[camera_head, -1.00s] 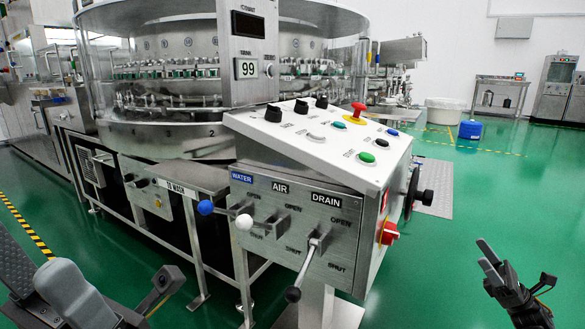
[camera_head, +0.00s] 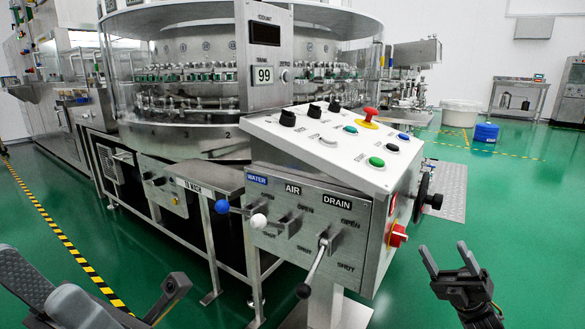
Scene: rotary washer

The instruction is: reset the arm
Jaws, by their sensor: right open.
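My right gripper (camera_head: 447,252) is at the lower right, in front of and to the right of the control box. Its two dark fingers point up and stand apart with nothing between them. My left arm (camera_head: 75,303) shows as grey links at the lower left. Its gripper fingers do not show.
The rotary washer (camera_head: 190,105) stands behind the slanted control panel (camera_head: 325,143). Three valve levers labelled WATER, AIR and DRAIN (camera_head: 315,268) stick out from its front. A red switch (camera_head: 398,236) and a handwheel (camera_head: 423,200) are on its right side.

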